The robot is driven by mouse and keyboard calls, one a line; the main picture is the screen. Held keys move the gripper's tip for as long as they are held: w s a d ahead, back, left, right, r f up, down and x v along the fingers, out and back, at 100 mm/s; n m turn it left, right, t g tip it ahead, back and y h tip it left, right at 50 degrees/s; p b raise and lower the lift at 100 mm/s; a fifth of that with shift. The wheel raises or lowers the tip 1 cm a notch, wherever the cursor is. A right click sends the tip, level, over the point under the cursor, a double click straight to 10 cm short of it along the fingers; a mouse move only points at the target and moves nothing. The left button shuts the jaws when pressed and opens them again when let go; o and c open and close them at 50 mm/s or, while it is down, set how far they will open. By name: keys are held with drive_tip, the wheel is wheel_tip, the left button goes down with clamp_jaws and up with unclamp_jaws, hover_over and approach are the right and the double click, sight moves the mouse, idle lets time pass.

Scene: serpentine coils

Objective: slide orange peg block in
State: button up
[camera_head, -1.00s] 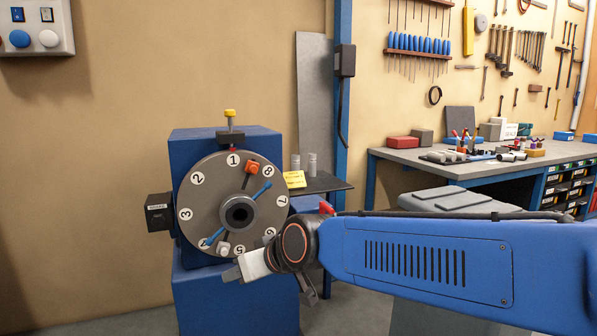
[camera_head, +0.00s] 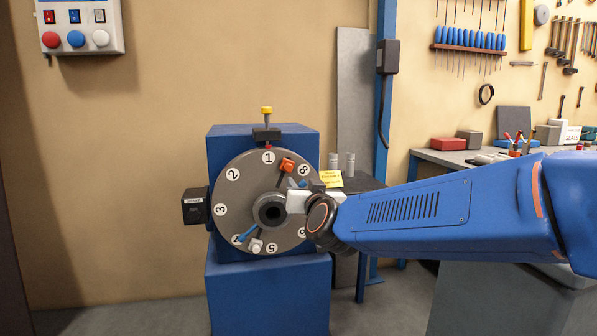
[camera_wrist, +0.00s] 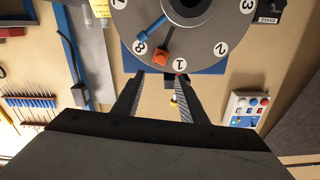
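The orange peg block (camera_head: 287,165) sits on the face of the grey numbered disc (camera_head: 232,204), between the marks 1 and 8, near the rim. In the wrist view the orange block (camera_wrist: 161,57) lies on the disc just beyond my fingertips, between the marks 8 and 1. My gripper (camera_wrist: 159,74) is open, its two fingers apart with nothing between them. In the head view my gripper (camera_head: 298,200) is at the right of the disc's hub, below the block. It hides part of the disc around the mark 7.
A blue-handled lever (camera_wrist: 152,28) and a white block (camera_head: 256,246) are also on the disc. A yellow-topped plunger (camera_head: 266,113) stands above the rim. A black box (camera_head: 195,206) is at the left. A shelf with a yellow note (camera_head: 331,179) is at the right.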

sight(289, 169)
drive_tip(key=x, duration=1.5)
drive_tip(key=shift+w+a+f, duration=0.1)
drive_tip(key=shift+w+a, duration=0.05)
drive_tip(key=shift+w, duration=0.1)
